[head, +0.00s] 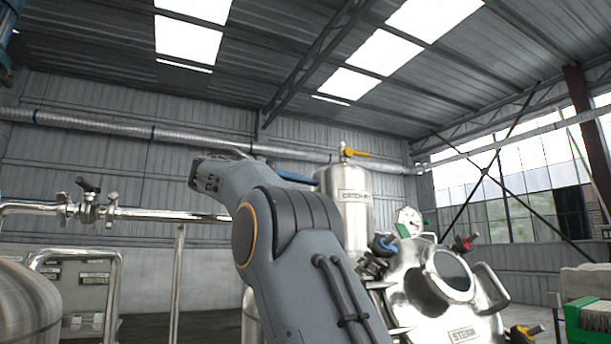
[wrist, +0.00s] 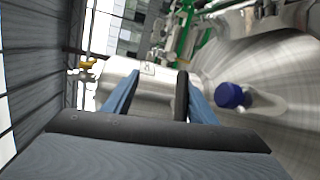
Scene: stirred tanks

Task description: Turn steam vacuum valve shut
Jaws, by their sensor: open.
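A steel tank labelled STEAM (head: 464,335) stands at the lower right of the head view. Its lid carries a blue-handled valve (head: 384,243), a red-handled valve (head: 466,242) and a yellow-handled valve (head: 524,334). I cannot tell which is the vacuum valve. My gripper (wrist: 159,76) is open in the wrist view, with nothing between its fingers. A round blue knob or cap (wrist: 230,95) on a steel stub shows right of the fingers, apart from them.
A steel tank with a label beginning CATCH (head: 350,197) and a yellow valve handle on top (head: 356,153) stands behind. Steel piping (head: 160,215) runs at left. A green crate (head: 587,322) sits at far right. Another steel vessel (head: 28,305) stands lower left.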

